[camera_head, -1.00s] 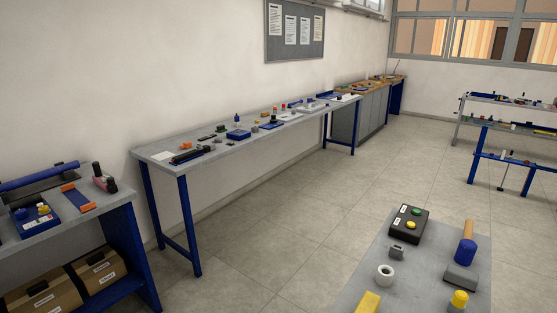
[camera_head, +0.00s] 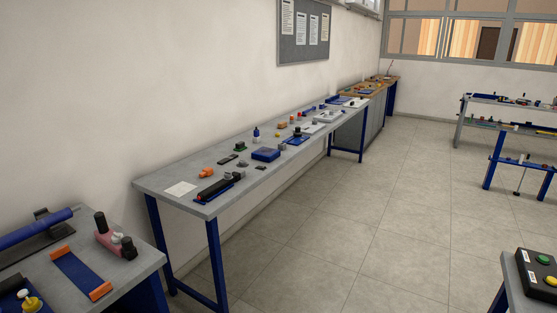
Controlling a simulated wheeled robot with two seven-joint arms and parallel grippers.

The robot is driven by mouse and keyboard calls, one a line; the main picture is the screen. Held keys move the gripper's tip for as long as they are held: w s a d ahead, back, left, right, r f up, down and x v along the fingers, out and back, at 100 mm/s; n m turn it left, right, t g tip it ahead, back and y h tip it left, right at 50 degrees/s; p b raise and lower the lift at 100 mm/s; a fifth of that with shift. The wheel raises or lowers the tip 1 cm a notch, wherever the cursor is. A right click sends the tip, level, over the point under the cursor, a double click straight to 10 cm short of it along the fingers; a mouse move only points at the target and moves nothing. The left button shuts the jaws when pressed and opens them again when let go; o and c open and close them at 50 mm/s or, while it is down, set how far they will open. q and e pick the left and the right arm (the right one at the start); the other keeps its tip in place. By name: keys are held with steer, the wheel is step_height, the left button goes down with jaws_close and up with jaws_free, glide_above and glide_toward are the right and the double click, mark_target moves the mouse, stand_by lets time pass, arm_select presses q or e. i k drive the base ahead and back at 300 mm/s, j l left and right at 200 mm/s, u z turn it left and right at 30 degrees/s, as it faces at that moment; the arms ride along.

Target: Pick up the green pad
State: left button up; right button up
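A small dark block with a green part (camera_head: 240,147) lies on the long grey workbench (camera_head: 150,184), towards its back edge; it is too small to tell whether this is the green pad. Another small green thing (camera_head: 486,122) shows on the shelving at the right, also too small to make out. Neither of my grippers is in view, and nothing is seen being held.
A nearer bench (camera_head: 142,268) with blue and orange parts stands at the lower left. A black box with green and yellow buttons (camera_head: 541,276) sits on a surface at the lower right. A blue-legged shelf rack (camera_head: 493,160) stands at the right. The tiled floor (camera_head: 350,220) between is clear.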

mark_target(240, 146)
steer(key=i+j, duration=0.1)
steer(key=i, duration=0.75)
steer(key=i+z, duration=0.15)
steer(key=i, duration=0.7)
